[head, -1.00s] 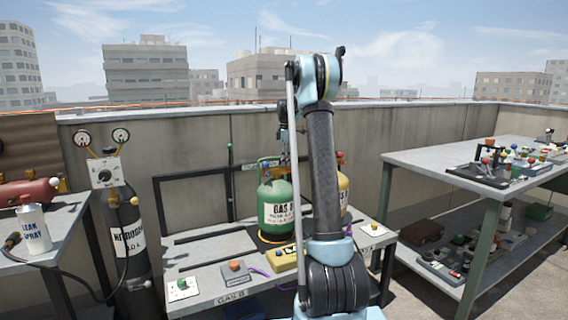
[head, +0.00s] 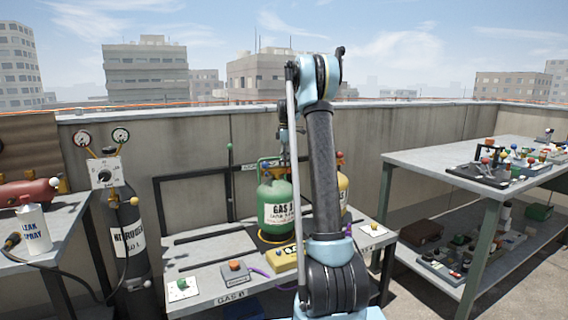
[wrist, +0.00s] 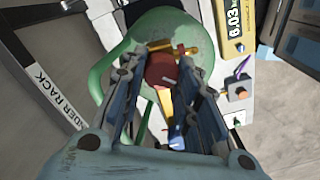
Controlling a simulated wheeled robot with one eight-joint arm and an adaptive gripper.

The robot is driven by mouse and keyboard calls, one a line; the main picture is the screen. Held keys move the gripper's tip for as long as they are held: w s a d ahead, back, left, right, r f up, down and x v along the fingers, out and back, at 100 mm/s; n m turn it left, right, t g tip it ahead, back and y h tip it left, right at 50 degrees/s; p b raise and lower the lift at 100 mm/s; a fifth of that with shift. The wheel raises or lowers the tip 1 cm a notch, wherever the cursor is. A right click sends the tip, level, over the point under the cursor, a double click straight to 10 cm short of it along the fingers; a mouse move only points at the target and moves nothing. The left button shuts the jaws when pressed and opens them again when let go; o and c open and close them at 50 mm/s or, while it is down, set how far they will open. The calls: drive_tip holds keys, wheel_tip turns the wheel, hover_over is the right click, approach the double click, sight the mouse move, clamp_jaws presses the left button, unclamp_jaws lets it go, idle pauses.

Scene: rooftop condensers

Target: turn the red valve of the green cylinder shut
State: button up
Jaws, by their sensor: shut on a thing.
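The green cylinder (head: 277,205) stands on the low bench, partly behind my arm in the head view. In the wrist view its round green top (wrist: 205,45) and handle ring lie below my gripper. The red valve (wrist: 160,70) sits near the middle of that top, with a brass fitting beside it. My gripper (wrist: 161,77) reaches down over the cylinder with a finger on each side of the red valve, shut on it. In the head view the valve and fingertips are hidden or too small to make out.
A yellow cylinder (head: 343,185) stands close to the right of the green one. A rack frame (wrist: 45,85) stands close behind. A dark nitrogen cylinder (head: 129,240) is at the left, and a cluttered table (head: 420,162) at the right.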

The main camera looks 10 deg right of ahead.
drive_tip(key=shift+a, duration=0.1)
idle(0.7)
drive_tip(key=o, duration=1.1)
drive_tip(key=shift+c, duration=0.2)
drive_tip(key=shift+r, duration=0.1)
wheel_tip(320, 180, up, 12)
